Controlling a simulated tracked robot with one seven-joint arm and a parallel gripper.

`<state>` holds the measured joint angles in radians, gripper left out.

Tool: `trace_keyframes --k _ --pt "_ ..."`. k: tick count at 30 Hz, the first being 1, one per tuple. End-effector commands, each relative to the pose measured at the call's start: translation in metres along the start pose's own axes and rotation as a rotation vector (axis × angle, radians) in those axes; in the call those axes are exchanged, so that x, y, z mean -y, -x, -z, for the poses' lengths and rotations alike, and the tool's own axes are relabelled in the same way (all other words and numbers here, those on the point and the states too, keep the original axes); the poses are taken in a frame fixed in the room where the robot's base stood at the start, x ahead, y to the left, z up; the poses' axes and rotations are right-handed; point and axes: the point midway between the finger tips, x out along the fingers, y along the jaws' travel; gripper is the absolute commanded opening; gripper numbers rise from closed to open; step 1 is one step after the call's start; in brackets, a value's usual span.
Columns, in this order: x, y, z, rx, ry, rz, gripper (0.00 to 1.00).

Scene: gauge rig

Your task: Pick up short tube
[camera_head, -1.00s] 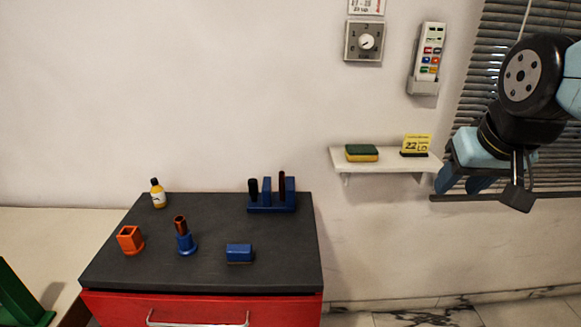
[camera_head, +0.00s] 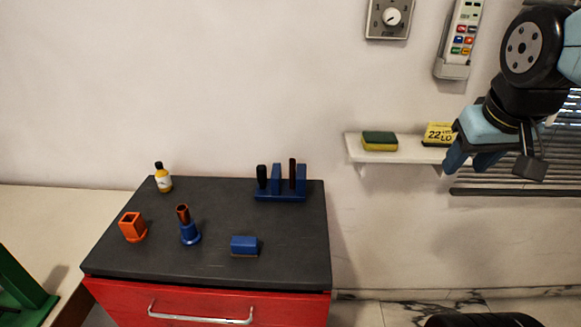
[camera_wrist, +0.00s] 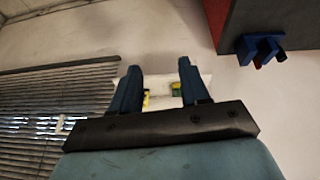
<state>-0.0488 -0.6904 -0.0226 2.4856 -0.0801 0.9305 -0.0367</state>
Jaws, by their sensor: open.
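A short brown-orange tube (camera_head: 183,213) stands upright in a round blue holder (camera_head: 190,236) on the dark top of a red cabinet; I take it for the short tube. Farther back, a blue rack (camera_head: 280,197) holds a black piece (camera_head: 261,178) and a taller dark red piece (camera_head: 292,173). My gripper (camera_head: 475,160) is at the right, open and empty, well away from the tube. In the wrist view my gripper (camera_wrist: 159,68) shows two spread blue fingers with nothing between them. The tube cannot be made out there; the rack (camera_wrist: 262,48) shows at upper right.
An orange square socket (camera_head: 133,228), a blue block (camera_head: 244,246) and a yellow bottle (camera_head: 163,178) stand on the cabinet top (camera_head: 290,270). A wall shelf (camera_head: 405,156) with a sponge (camera_head: 380,141) and a yellow card (camera_head: 440,133) is near my gripper. A green object (camera_head: 22,285) stands lower left.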

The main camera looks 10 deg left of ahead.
Motion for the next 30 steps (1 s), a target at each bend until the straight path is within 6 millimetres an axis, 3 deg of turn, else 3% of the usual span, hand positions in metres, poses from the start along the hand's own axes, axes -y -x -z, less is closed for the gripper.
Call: trace_keyframes --k 17,30 --pt "0.007 -0.069 0.039 0.391 0.645 -0.247 0.45" --pt "0.048 -0.117 0.089 0.593 1.169 -0.509 0.45"
